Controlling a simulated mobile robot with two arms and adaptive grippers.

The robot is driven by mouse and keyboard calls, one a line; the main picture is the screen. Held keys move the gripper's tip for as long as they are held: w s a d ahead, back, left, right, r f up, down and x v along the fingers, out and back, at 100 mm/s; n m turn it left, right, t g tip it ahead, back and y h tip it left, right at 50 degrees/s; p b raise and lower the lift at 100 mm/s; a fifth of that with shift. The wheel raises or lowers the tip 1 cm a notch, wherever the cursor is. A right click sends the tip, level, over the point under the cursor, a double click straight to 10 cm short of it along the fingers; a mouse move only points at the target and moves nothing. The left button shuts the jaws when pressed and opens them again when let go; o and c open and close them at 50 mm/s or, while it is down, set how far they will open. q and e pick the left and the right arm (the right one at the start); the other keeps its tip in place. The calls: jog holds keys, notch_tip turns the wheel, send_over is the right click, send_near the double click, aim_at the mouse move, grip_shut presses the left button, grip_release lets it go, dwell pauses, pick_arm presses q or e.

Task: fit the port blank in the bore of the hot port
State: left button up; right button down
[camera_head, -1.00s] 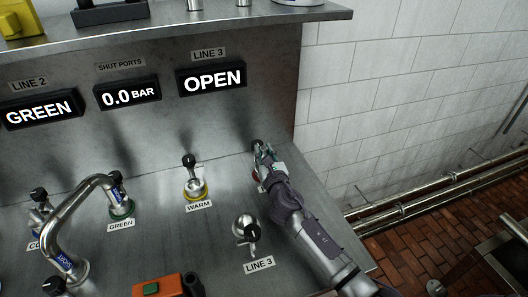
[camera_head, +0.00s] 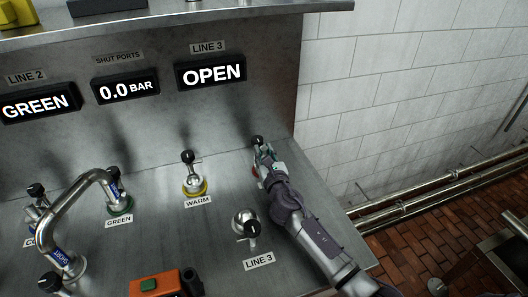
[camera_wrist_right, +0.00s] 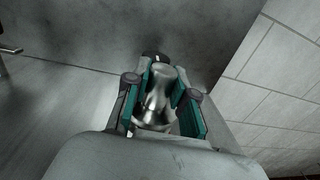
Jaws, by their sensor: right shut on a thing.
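My right gripper (camera_head: 262,163) is at the port at the back right of the steel panel, to the right of the WARM port. In the right wrist view, its teal-padded fingers (camera_wrist_right: 160,100) stand on both sides of a shiny silver piece (camera_wrist_right: 156,97), and it is shut on it. I take this piece to be the port blank. The port under the gripper, likely the hot port, is mostly hidden; a bit of red ring (camera_head: 255,172) and a black knob (camera_head: 257,141) show. I cannot tell how deep the piece sits in the bore. My left gripper is not in view.
The WARM port (camera_head: 194,185) with a yellow ring and the LINE 3 valve (camera_head: 246,222) stand left of my right arm. A bent pipe (camera_head: 75,215) and the GREEN port (camera_head: 118,204) are farther left. An orange box (camera_head: 155,284) lies at the front. A tiled wall (camera_head: 400,80) is at the right.

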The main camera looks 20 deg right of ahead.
jog(key=shift+f+b, duration=0.65)
jog(key=shift+f, duration=0.1)
jog(key=c, duration=0.9)
grip_release()
jog(key=shift+c, duration=0.2)
jog(key=shift+o, duration=0.3)
jog(key=s, duration=1.2)
jog(key=shift+a, duration=0.25)
jog(key=shift+r, duration=0.1)
notch_tip(320, 180, up, 8)
jog(key=p, duration=0.8)
jog(key=shift+p, duration=0.3)
